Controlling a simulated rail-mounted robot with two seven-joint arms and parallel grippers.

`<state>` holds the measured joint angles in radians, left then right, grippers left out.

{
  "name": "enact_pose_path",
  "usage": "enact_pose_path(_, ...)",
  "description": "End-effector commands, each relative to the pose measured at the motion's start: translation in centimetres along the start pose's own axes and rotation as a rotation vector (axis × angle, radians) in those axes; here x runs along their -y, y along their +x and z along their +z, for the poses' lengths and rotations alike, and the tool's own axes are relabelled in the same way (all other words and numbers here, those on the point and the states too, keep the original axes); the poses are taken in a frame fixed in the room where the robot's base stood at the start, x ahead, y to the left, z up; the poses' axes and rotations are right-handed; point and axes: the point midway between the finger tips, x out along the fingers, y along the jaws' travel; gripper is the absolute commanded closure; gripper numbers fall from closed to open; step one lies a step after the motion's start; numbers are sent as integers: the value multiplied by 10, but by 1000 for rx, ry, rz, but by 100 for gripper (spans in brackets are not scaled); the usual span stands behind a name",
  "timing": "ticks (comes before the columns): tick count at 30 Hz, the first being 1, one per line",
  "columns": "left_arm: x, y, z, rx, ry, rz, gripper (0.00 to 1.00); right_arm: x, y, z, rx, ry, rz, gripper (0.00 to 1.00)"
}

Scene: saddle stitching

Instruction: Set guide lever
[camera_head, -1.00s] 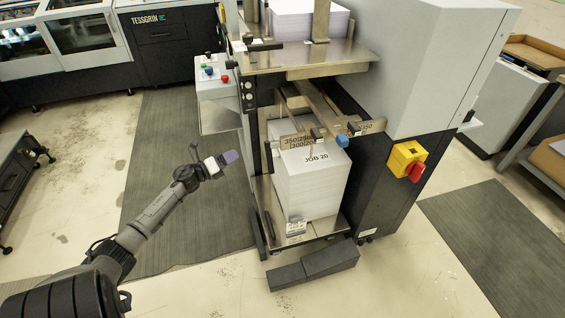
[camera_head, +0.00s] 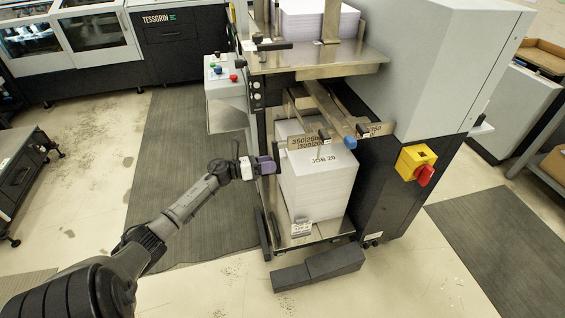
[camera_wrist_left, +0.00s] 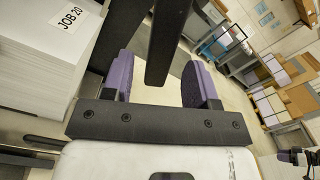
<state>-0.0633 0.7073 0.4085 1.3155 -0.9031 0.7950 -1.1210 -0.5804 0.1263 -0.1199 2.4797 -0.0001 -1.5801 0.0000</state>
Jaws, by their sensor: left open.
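A metal guide plate with size numbers (camera_head: 308,142) crosses above the paper stack marked JOB 20 (camera_head: 318,190). It carries small dark clamps and a blue knob (camera_head: 350,143); I cannot tell which part is the guide lever. My left gripper (camera_head: 266,166) is beside the machine's dark front post, left of the stack and lower than the plate. In the left wrist view its purple fingers (camera_wrist_left: 158,78) are apart. A dark bar shows between them, and I cannot tell its depth. A small dark and purple part at that view's right edge may be my right gripper (camera_wrist_left: 290,157).
A metal shelf (camera_head: 310,62) with more paper overhangs the plate. A yellow box with a red switch (camera_head: 416,164) is on the machine's right side. A button panel (camera_head: 225,90) stands at left. The floor mat (camera_head: 175,150) left of the machine is clear.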

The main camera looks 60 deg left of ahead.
Motion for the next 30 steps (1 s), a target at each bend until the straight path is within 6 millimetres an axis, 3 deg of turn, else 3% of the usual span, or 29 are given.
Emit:
enact_pose_path(9,0,41,0,2,0,0,47,0,3,1,0,1,-1,57)
enact_pose_path(24,0,51,0,0,0,1,47,3,4,0,-1,9,-8,57)
enact_pose_path(30,0,51,0,1,-1,1,64,3,4,0,-1,9,-8,57)
